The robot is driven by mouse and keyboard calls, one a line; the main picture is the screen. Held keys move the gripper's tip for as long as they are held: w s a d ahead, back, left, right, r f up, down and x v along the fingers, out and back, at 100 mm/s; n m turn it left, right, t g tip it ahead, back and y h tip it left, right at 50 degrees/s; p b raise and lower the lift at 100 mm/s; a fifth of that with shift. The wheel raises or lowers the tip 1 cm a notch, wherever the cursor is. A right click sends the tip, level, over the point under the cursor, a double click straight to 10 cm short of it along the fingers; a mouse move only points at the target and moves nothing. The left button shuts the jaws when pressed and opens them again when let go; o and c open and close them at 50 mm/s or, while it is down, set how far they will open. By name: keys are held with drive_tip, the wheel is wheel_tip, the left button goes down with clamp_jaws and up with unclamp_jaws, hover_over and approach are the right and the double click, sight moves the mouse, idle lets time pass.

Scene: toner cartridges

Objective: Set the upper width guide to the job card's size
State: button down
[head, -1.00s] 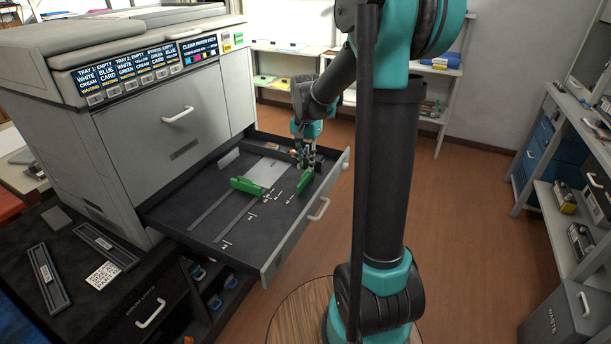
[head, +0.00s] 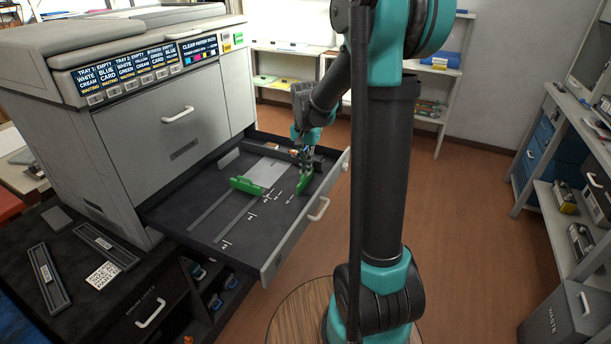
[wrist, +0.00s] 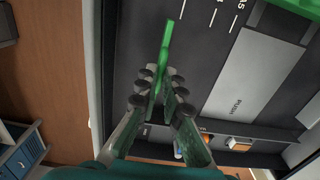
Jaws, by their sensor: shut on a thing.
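My gripper (head: 304,164) is in the open drawer, at its right side near the front wall. Its fingers (wrist: 158,88) are shut on a green width guide (wrist: 167,42), a thin upright plate that shows between the fingertips in the wrist view. This guide also shows in the head view (head: 304,185), partly hidden by the gripper. A second green guide (head: 246,186) stands apart, further left on the drawer floor; its edge shows at the wrist view's top right (wrist: 290,6). White size marks (head: 251,214) lie between them. A white card (head: 103,275) lies on the dark top at left; I cannot read it surely.
The drawer (head: 205,245) stands out from the grey printer (head: 165,115), with a handle (head: 319,209) on its front. A grey plate marked PUSH (wrist: 255,75) lies on the drawer floor. Two dark strips lie beside the card. Shelves stand at right.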

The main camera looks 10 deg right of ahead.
hover_over(284, 179)
drive_tip(key=c, duration=1.8)
unclamp_jaws()
wheel_tip(284, 179, up, 7)
